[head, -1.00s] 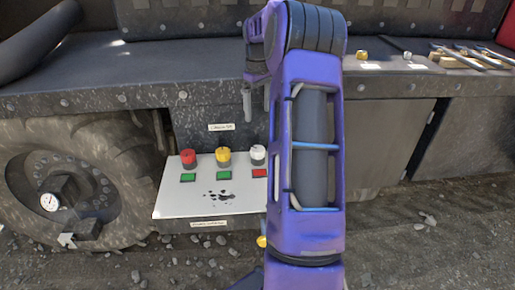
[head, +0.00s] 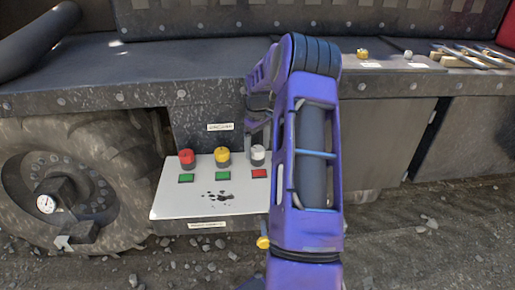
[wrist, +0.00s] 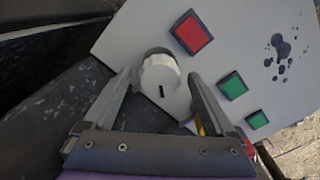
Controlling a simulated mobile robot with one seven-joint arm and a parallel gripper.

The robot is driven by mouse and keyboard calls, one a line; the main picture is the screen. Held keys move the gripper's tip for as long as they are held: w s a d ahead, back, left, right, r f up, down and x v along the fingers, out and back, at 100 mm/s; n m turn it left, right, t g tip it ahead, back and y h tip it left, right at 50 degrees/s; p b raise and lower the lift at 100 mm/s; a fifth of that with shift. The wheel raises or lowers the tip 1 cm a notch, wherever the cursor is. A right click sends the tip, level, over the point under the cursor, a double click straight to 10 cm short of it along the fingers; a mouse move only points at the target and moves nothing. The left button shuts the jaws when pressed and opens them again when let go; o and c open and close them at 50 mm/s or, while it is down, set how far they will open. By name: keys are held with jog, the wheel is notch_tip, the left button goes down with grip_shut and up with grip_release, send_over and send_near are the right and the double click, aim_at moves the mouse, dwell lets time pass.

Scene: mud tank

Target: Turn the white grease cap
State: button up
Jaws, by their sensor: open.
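The white grease cap (head: 258,155) stands at the right end of a row of three caps on a pale panel. In the wrist view the white cap (wrist: 160,75) shows a faceted rim and a dark slot on its side. My gripper (wrist: 159,80) is open, with one finger on each side of the white cap and visible gaps to it. In the head view my gripper (head: 257,132) is just above the cap, partly hidden by my arm. A red marker (wrist: 191,33) lies beside the white cap on the panel.
A red cap (head: 187,159) and a yellow cap (head: 223,156) stand left of the white one, with green markers in front. Dark splatter marks the pale panel (head: 170,206). A big tyre (head: 100,150) is at the left. Tools (head: 470,57) lie on the ledge at right.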

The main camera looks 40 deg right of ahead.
jog(key=shift+c, duration=0.2)
jog(key=c, duration=1.3)
jog(key=m+p, duration=0.1)
jog(key=m, duration=0.3)
jog(key=shift+r, duration=0.1)
jog(key=shift+m+p, duration=0.5)
jog(key=shift+m, duration=2)
jog(key=o, duration=1.3)
